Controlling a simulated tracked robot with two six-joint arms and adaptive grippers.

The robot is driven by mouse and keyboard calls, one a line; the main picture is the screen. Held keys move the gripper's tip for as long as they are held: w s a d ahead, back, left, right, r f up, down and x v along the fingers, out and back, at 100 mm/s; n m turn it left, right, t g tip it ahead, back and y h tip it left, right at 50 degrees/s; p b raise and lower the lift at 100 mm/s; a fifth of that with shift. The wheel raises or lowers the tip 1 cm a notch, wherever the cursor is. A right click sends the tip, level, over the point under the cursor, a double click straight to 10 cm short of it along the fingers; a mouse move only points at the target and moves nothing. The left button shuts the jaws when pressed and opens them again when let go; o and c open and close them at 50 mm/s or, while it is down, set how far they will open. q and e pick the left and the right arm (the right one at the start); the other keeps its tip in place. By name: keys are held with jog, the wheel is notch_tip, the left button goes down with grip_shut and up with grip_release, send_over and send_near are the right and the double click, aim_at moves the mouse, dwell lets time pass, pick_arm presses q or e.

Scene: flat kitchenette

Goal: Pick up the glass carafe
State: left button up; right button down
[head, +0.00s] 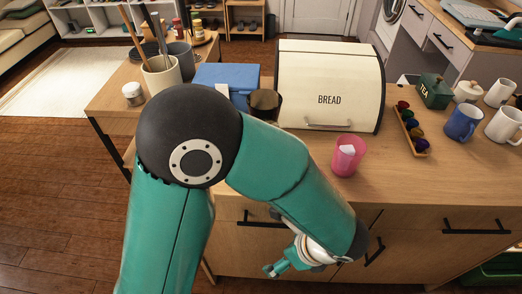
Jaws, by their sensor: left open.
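I cannot clearly make out a glass carafe in the head view. A dark brown, glossy round vessel (265,103) stands on the counter between the blue box and the bread box, partly hidden behind my arm; I cannot tell whether it is the carafe. My left arm crosses the middle of the view and hides part of the counter. My left gripper (272,269) is low in front of the cabinet fronts, below the counter top, open and apart from everything on the counter. My right gripper is not in view.
A cream bread box (328,88), a blue box (226,77) and a pink cup (348,155) stand on the counter (440,190). A utensil crock (161,75) is at left. A pod tray (411,130), green tea tin (434,92) and mugs (463,122) are at right.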

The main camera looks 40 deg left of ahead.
pick_arm(q)
jog(key=w+a+r+m+t+y+b, duration=0.2)
jog(key=r+m+t+y, duration=0.5)
jog(key=r, duration=1.6)
jog(key=shift+w+a+f+n+t+h+p, duration=0.15)
jog(key=shift+w+a+f+n, duration=0.2)
jog(key=shift+w+a+f, duration=1.1)
jog(key=shift+w+a+f+n+t+h+p, duration=0.1)
jog(key=shift+w+a+f+n, duration=0.35)
jog(key=shift+w+a, duration=1.85)
jog(key=shift+w+a+f+n+t+h+p, duration=0.15)
jog(key=shift+w+a+f, duration=1.05)
jog(key=shift+a, duration=1.25)
jog(key=shift+r, duration=0.1)
jog(key=c, duration=1.7)
jog(key=shift+r, duration=0.2)
jog(key=shift+c, duration=0.2)
